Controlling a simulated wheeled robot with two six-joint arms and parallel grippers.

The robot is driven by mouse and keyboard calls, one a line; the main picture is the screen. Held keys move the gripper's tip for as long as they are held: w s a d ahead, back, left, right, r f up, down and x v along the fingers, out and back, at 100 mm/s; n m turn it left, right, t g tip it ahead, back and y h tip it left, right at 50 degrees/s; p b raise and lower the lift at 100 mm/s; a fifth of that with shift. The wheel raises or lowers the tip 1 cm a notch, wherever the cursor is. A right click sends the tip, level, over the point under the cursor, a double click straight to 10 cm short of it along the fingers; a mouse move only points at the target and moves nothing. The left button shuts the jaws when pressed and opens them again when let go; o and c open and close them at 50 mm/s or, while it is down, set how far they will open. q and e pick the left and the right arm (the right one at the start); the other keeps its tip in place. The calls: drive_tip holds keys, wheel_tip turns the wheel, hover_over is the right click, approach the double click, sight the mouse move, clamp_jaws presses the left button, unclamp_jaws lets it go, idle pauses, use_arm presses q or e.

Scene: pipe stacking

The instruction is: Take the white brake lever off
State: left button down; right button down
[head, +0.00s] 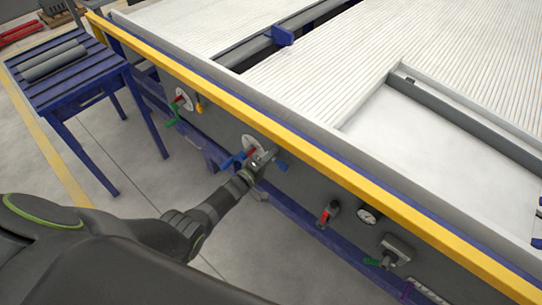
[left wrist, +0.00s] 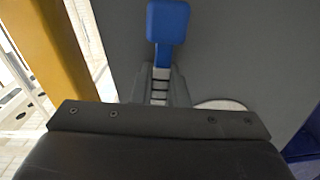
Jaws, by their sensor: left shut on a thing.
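In the left wrist view the blue end (left wrist: 167,22) shows above the dark gripper body, in front of the grey panel. Part of a white disc (left wrist: 221,104) shows at the right. The gripped part is mostly hidden. I cannot make out a white lever. My right gripper is not in view.
A yellow rail (head: 320,160) runs above the panel. Other controls are a red, green and yellow handle set (head: 182,103), a red lever (head: 327,213), a gauge (head: 368,216) and a green-handled valve (head: 393,252). A blue table (head: 75,92) with grey pipes (head: 54,62) stands at left.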

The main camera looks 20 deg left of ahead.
use_arm(q)
drive_tip(key=shift+f, duration=0.1)
drive_tip(key=c, duration=1.4)
unclamp_jaws()
drive_tip(key=shift+c, duration=0.2)
drive_tip(key=shift+s, duration=0.1)
drive_tip(key=p+v, duration=0.3)
drive_tip(key=v, duration=1.4)
drive_tip(key=shift+p, duration=0.3)
drive_tip(key=shift+s, duration=0.1)
